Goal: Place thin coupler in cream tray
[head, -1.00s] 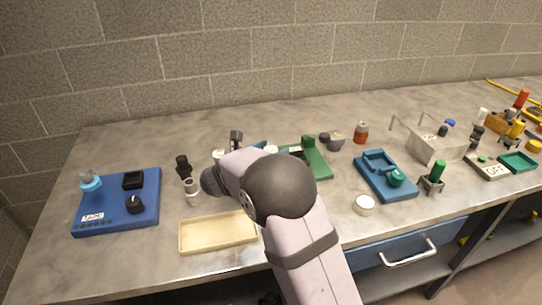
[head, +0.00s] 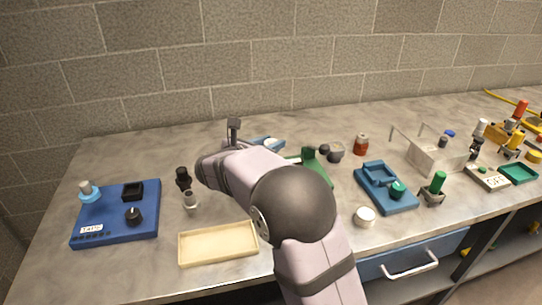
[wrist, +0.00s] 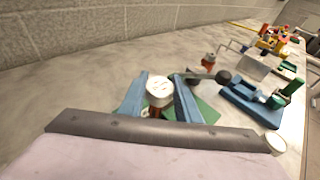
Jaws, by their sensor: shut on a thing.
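The cream tray (head: 183,248) is a shallow, empty rectangular tray near the front edge of the bench in the head view. My gripper (wrist: 160,98) has two blue fingers, shut on a white-topped piece (wrist: 158,84) with small dark marks on top and an orange-brown part below. I cannot tell for certain whether this piece is the thin coupler. In the head view the gripper's blue fingers (head: 265,142) show behind my arm, beyond the tray and to its right. My arm hides most of the gripper there.
A blue board (head: 115,228) with knobs stands at left. Small black (head: 183,178) and grey-white (head: 191,200) fittings stand behind the tray. A green holder (head: 318,172), blue fixture (head: 400,203) and white cap (head: 364,216) lie to the right. Bare bench lies at the back left.

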